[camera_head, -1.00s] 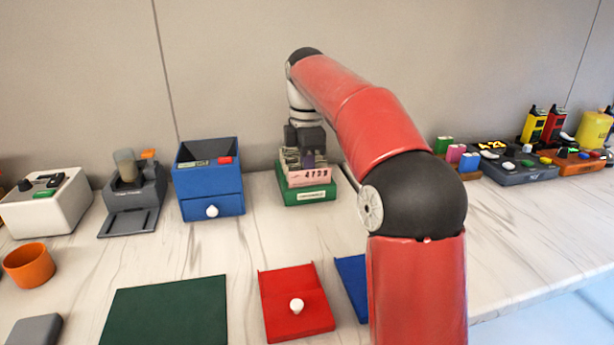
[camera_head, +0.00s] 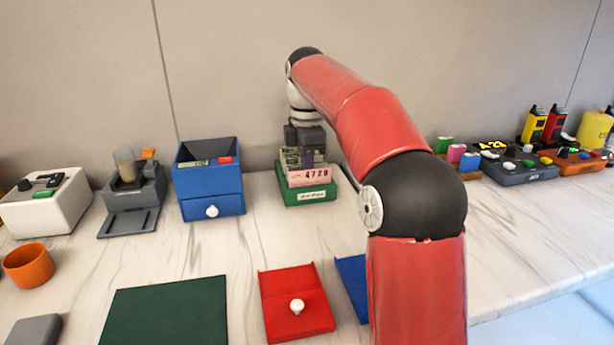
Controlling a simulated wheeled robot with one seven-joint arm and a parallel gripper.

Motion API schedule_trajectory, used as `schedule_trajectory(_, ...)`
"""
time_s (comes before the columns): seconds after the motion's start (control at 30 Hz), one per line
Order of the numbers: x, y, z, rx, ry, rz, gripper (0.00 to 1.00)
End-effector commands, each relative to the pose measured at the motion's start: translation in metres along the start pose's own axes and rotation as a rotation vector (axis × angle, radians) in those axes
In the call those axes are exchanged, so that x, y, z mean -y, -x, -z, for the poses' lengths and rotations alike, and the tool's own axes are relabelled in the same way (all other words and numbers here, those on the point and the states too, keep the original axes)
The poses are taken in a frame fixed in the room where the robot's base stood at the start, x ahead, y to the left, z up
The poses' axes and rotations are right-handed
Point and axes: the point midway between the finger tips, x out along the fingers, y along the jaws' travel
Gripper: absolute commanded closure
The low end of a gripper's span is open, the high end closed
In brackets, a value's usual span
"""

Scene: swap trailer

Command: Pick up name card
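A green card box (camera_head: 309,195) with a white label on its front stands on the counter below my gripper. Cards stand upright in it. The front one is a pink card (camera_head: 310,176) with the number 4729. Paler cards are partly visible behind it. Which one is the name card I cannot tell. My gripper (camera_head: 306,156) points down into the box from above, at the cards' top edges. Its fingertips are hidden among or behind the cards, so I cannot see whether they are apart or closed on a card.
A blue drawer box (camera_head: 208,190) stands left of the card box. A red tray (camera_head: 296,305) with a white knob and a dark green mat (camera_head: 168,312) lie in front. An orange cup (camera_head: 29,264) is far left. Several devices stand at right, behind my arm.

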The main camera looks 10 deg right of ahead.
Motion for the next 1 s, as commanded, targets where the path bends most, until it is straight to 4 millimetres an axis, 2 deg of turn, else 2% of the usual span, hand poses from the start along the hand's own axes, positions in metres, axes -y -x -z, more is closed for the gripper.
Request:
schedule_trajectory(0.03, -0.002, -0.017, -0.001, -0.001, 0.000, 0.024, 1.00)
schedule_trajectory(0.63, -0.002, -0.016, -0.001, -0.002, 0.000, 0.024, 1.00)
schedule_trajectory(0.83, -0.004, -0.002, -0.001, -0.002, 0.001, 0.022, 1.00)
schedule_trajectory(1.0, -0.004, 0.024, 0.000, -0.002, 0.002, 0.019, 1.00)
